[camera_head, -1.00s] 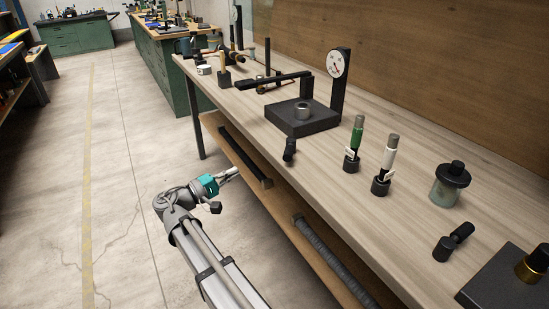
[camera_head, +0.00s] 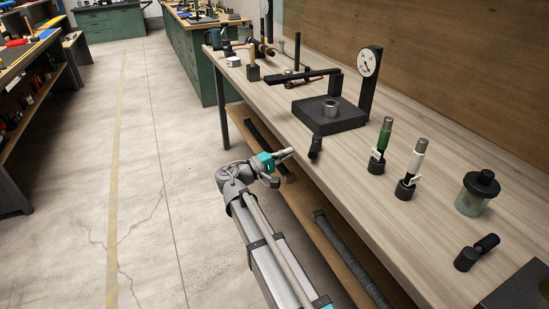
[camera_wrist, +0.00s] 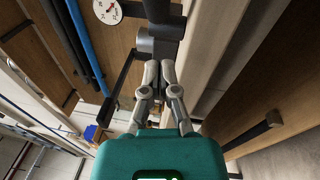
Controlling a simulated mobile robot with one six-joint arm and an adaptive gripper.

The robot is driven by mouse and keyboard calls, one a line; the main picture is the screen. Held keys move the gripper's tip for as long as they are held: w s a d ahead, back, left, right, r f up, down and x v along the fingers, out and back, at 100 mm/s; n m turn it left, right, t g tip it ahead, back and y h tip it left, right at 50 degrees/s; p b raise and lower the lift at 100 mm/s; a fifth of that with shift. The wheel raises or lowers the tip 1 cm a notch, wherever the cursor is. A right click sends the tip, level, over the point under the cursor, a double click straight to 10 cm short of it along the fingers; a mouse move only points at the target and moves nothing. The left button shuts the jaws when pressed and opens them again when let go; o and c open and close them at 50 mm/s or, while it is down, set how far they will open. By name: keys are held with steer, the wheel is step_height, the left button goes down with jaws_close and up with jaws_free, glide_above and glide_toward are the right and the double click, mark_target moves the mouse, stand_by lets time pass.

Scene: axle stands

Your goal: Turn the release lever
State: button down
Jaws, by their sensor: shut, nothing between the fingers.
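A black press-like stand (camera_head: 340,118) with a round white dial (camera_head: 369,61) is on the bench. A short black lever (camera_head: 315,147) projects from its front over the bench edge; I take this as the release lever. A longer black bar (camera_head: 305,76) reaches left from the stand's upper part. My gripper (camera_head: 287,153) is shut and empty, just left of the short lever, with a small gap in the head view. In the wrist view my gripper's fingertips (camera_wrist: 160,66) are together, close below a dark block (camera_wrist: 158,40); contact cannot be told.
Two upright tools, one green (camera_head: 381,140) and one white (camera_head: 412,170), stand right of the press. A lower shelf (camera_head: 335,240) holds dark rods.

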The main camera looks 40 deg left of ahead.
mark_target(315, 149)
steer(key=shift+w+d+r+p, duration=0.1)
steer(key=shift+w+d+r, duration=0.1)
steer(key=shift+d, duration=0.4)
steer(key=shift+w+d+r+p, duration=0.1)
steer(key=shift+w+d, duration=0.15)
steer(key=shift+d, duration=0.35)
steer(key=shift+w+d+r+p, duration=0.1)
steer(key=shift+w+d, duration=0.1)
steer(key=shift+d, duration=0.4)
steer(key=shift+d, duration=0.1)
